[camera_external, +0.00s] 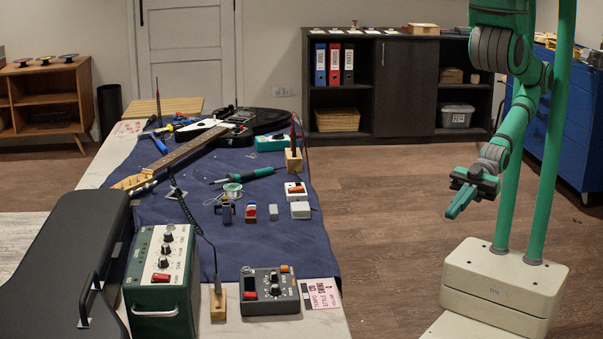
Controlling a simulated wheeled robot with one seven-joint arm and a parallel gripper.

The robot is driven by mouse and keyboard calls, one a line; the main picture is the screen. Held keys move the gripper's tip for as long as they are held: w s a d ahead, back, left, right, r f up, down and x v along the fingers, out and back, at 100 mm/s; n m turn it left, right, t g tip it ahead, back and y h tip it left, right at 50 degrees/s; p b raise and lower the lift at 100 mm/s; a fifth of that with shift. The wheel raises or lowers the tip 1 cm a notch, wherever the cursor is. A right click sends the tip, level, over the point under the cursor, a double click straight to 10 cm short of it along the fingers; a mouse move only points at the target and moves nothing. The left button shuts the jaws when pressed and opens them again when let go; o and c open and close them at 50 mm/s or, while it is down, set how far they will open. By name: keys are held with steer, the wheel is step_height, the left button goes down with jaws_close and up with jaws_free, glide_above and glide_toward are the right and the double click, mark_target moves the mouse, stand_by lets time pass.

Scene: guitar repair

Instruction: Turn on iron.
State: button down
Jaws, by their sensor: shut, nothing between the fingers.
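A pen-shaped iron with a green and black handle (255,174) lies on the blue mat on the workbench, its thin tip towards the left. A small white box with an orange-red switch-like part (296,188) sits to its right near the mat's edge; whether it belongs to the iron and which way it is set, I cannot tell. My gripper (458,208) is in the air over the floor, right of the bench and apart from everything on it. Its green fingers are together and empty, pointing down and left.
The blue mat (150,212) also bears a guitar (240,122), a solder spool (233,188) and several small parts. A green amplifier (162,270), a control box (270,291) and a black case (62,260) crowd the near end. The floor between bench and arm is clear.

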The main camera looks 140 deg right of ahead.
steer(key=s+d+f+m+g+h, duration=0.1)
steer(key=d+f+m+h, duration=0.15)
steer(key=d, duration=0.95)
steer(key=d+f+m+g+h, duration=0.1)
steer(key=d+m+h, duration=0.15)
steer(key=d, duration=0.85)
steer(key=s+d+r+m+g+h, duration=0.1)
steer(key=s+d, duration=0.3)
steer(key=d, duration=0.5)
steer(key=s+d+r+m+g+h, duration=0.2)
steer(key=s+d+r+m+h, duration=0.1)
steer(key=d, duration=0.6)
steer(key=shift+s+d+r+g, duration=0.15)
steer(key=shift+s+r+g, duration=0.15)
steer(key=shift+s+r, duration=0.55)
steer(key=shift+f, duration=0.1)
glide_above(296, 189)
steer(key=s+a, duration=0.2)
steer(key=s, duration=0.1)
steer(key=f, duration=0.3)
steer(key=shift+w+f, duration=0.2)
steer(key=shift+f, duration=0.15)
steer(key=shift+s+f, duration=0.25)
steer(key=shift+f, duration=1.3)
steer(key=shift+a+f, duration=0.15)
steer(key=shift+f, duration=0.3)
